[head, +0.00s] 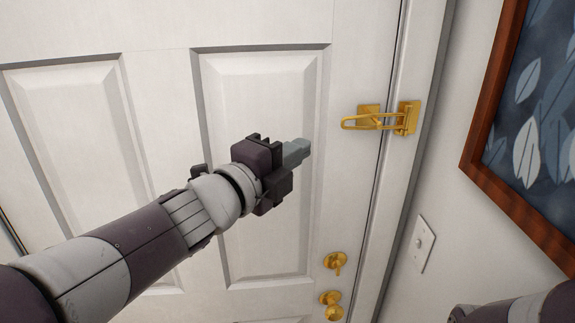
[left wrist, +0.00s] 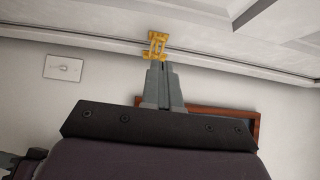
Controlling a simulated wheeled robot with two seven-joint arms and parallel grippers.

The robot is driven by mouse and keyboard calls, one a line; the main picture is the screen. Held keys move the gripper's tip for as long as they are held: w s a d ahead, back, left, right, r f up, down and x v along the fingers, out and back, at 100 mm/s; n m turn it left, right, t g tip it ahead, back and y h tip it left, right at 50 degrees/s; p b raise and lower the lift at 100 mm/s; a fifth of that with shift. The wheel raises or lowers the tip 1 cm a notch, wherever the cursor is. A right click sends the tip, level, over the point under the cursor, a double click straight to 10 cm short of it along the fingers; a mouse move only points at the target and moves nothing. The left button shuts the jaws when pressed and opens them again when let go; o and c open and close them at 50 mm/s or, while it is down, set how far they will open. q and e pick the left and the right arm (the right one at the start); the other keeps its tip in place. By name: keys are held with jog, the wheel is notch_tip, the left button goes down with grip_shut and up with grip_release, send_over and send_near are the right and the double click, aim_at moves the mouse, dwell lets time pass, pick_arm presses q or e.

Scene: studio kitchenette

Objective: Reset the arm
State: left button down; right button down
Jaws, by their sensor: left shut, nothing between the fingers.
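My left arm reaches in from the left in the head view, in front of a white panelled door. My left gripper (head: 299,150) is shut and empty, its grey fingers pointing right toward a brass swing-bar latch (head: 378,119). A gap of door surface shows between the fingertips and the latch in the head view. In the left wrist view the closed fingers (left wrist: 162,82) point up the picture toward the brass latch (left wrist: 157,45). Part of my right arm shows at the bottom right of the head view, but its gripper is out of frame.
The white door (head: 160,110) fills most of the head view. A brass deadbolt (head: 334,262) and a knob (head: 331,304) sit lower on it. A light switch (head: 422,243) and a framed leaf picture (head: 540,110) are on the right wall.

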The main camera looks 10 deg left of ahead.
pick_arm(q)
jog(key=s+a+f+n+g+y+b, duration=0.1)
jog(key=a+f+n+g+y, duration=0.2)
jog(key=a+f+n+y, duration=0.45)
jog(key=s+a+f+n+g+y+b, duration=0.1)
jog(key=a+f+n+g+y, duration=0.2)
jog(key=f+n, duration=0.85)
jog(key=s+f+n+g+h+b, duration=0.1)
jog(key=s+f+g, duration=0.3)
jog(key=f, duration=0.6)
jog(key=s+f+n+g+h+b, duration=0.1)
jog(key=s+f+n+g, duration=0.2)
jog(key=s+f, duration=0.5)
notch_tip(320, 180, down, 2)
jog(key=shift+d+f+g+b, duration=0.15)
jog(key=shift+d+g+b, duration=0.25)
jog(key=shift+g, duration=0.4)
